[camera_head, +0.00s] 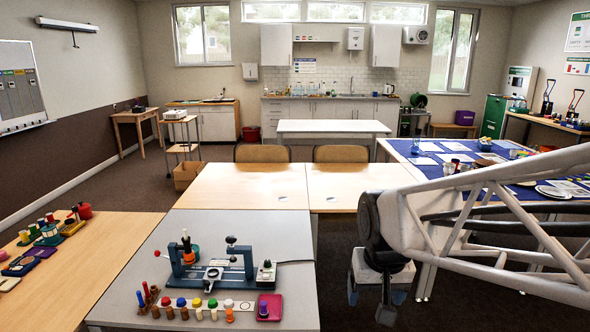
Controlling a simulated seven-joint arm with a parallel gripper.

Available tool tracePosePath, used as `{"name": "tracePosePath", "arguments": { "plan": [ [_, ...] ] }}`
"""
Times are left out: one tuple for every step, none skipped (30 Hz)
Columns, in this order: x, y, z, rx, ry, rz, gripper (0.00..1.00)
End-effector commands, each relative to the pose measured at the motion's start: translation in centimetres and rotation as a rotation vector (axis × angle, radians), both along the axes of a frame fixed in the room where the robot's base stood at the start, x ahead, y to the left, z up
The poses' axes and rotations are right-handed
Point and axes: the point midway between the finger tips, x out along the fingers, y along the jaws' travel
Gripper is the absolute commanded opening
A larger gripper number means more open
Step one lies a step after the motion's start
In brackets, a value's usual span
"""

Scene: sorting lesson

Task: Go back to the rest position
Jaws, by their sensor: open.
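My gripper (369,308) hangs at the lower right of centre, pointing down, at the end of my pale tubular arm. Its two dark fingers are apart, and I see nothing between them. It is to the right of the grey-topped table (240,228) in the picture, and apart from the things on that table. On the table stands a blue-grey apparatus (225,262) with upright posts. In front of it is a row of coloured pegs (198,304). A small maroon tray (269,307) with a purple piece lies to the right of the pegs.
A wooden table (110,250) with coloured pieces is at the left. Wooden desks (250,180) with two chairs stand behind. A table with a blue cloth (435,160) and papers is at the right, partly hidden by my arm. Dark floor shows around my gripper.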

Motion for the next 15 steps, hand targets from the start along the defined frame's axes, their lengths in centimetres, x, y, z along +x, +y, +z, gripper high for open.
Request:
{"name": "tracePosePath", "arguments": {
  "plan": [
    [-1.1, -0.4, 0.2, -0.001, -0.006, -0.002, 0.77],
    [-1.7, -0.6, 0.4, -0.002, -0.009, -0.002, 0.77],
    [-2.5, -0.9, 0.5, -0.003, -0.012, -0.003, 0.77],
    [-3.1, -1.2, 0.5, -0.003, -0.014, -0.003, 0.77],
    [-3.7, -1.4, 0.6, -0.004, -0.018, -0.003, 0.77],
    [-4.5, -1.7, 0.7, -0.005, -0.022, -0.004, 0.77],
    [-5.1, -1.8, 0.7, -0.006, -0.024, -0.004, 0.77],
    [-5.8, -2.0, 0.7, -0.007, -0.027, -0.004, 0.77],
    [-6.5, -2.3, 0.8, -0.008, -0.031, -0.005, 0.77],
    [-7.1, -2.5, 0.8, -0.009, -0.034, -0.005, 0.77],
    [-7.7, -2.6, 0.8, -0.010, -0.035, -0.005, 0.77],
    [-8.5, -2.8, 0.8, -0.011, -0.038, -0.006, 0.77],
    [-9.0, -3.0, 0.8, -0.011, -0.041, -0.006, 0.77],
    [-9.4, -3.1, 0.8, -0.012, -0.043, -0.007, 0.77],
    [-10.1, -3.2, 0.8, -0.013, -0.046, -0.007, 0.77]
  ]
}}
